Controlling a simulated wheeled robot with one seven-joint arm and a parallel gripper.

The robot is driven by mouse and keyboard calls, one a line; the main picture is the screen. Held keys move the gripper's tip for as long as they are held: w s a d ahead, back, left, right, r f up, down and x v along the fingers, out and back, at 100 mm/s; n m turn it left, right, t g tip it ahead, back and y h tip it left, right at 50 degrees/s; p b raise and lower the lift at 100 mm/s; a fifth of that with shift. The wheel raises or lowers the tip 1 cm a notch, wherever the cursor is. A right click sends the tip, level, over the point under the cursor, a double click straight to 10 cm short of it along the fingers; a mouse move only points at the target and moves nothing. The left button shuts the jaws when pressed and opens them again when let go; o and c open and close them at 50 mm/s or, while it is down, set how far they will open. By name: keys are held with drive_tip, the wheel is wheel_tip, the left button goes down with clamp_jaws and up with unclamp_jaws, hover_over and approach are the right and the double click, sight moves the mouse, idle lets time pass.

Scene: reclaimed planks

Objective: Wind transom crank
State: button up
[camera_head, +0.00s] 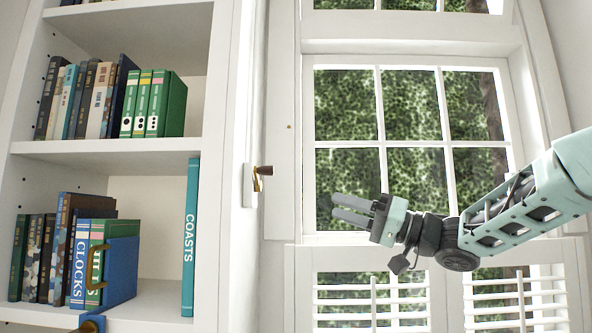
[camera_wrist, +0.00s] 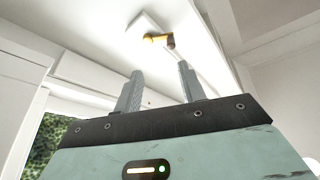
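The transom crank (camera_head: 262,171) is a small brass arm with a dark knob on a white plate (camera_head: 249,186), fixed to the white trim left of the window. In the wrist view the crank (camera_wrist: 159,39) shows as a golden handle beyond the fingertips. My gripper (camera_head: 342,207) is in front of the window, to the right of and a little lower than the crank, with its fingers pointing left. In the wrist view its two fingers (camera_wrist: 158,78) stand apart with nothing between them. The transom pane (camera_head: 400,5) is only partly visible at the top.
A white bookshelf (camera_head: 110,147) with several books stands at left, next to the crank's trim. White shutters (camera_head: 372,295) cover the window's lower part. The space between my gripper and the crank looks clear.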

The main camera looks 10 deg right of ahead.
drive_tip(key=w+a+r+p, duration=0.2)
drive_tip(key=a+r+p, duration=0.1)
drive_tip(key=a, duration=0.3)
drive_tip(key=w+a+r+g+p, duration=0.1)
drive_tip(key=w+a+r+p, duration=0.2)
drive_tip(key=a, duration=0.4)
drive_tip(key=shift+w+r+n+y+p, duration=0.35)
drive_tip(key=shift+r+n+y+p, duration=0.05)
drive_tip(key=shift+r+p, duration=0.3)
clamp_jaws()
